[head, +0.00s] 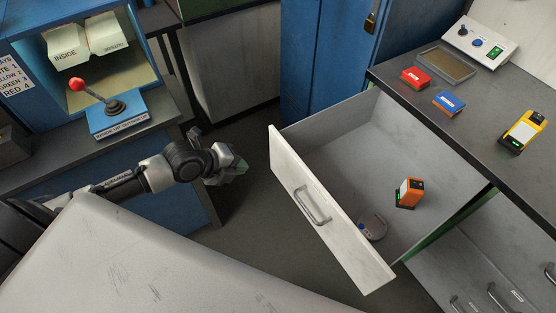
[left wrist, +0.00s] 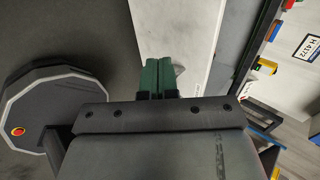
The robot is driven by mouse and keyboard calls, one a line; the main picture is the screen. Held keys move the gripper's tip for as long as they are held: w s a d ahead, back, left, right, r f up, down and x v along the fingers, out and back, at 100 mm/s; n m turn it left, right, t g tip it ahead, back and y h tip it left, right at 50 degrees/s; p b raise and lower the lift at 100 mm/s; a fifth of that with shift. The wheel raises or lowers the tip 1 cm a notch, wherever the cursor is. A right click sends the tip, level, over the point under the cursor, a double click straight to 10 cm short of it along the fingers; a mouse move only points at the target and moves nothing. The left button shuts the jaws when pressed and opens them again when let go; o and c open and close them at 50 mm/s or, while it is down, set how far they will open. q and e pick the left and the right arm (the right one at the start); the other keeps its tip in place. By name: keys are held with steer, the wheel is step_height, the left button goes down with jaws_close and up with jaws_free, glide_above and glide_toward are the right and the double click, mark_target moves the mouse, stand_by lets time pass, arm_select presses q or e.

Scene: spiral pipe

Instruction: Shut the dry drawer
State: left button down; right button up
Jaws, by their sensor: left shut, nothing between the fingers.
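The open drawer (head: 300,195) is pulled far out from under the grey counter, its pale front facing lower left. A metal handle (head: 312,207) is on that front. Inside lie an orange device (head: 409,193) with a green light and a round grey object (head: 373,227). No label reading "dry" can be made out. My left gripper (head: 240,167) is left of the drawer front, apart from it and empty. In the left wrist view its green fingers (left wrist: 157,78) are shut together, in front of a pale panel (left wrist: 170,30). My right gripper is not in view.
On the counter (head: 480,125) are a red box (head: 416,77), a blue box (head: 449,102), a yellow device (head: 522,132), a tray and a control panel. A blue cabinet (head: 325,55) stands behind. A lever box (head: 115,112) is at left. Floor is clear between gripper and drawer.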

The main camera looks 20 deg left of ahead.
arm_select(q)
steer(key=p, duration=0.1)
glide_toward(284, 162)
steer(key=x, duration=0.5)
steer(key=shift+f, duration=0.5)
steer(key=shift+w+d, duration=0.35)
steer(key=shift+w, duration=0.2)
steer(key=shift+f, duration=0.1)
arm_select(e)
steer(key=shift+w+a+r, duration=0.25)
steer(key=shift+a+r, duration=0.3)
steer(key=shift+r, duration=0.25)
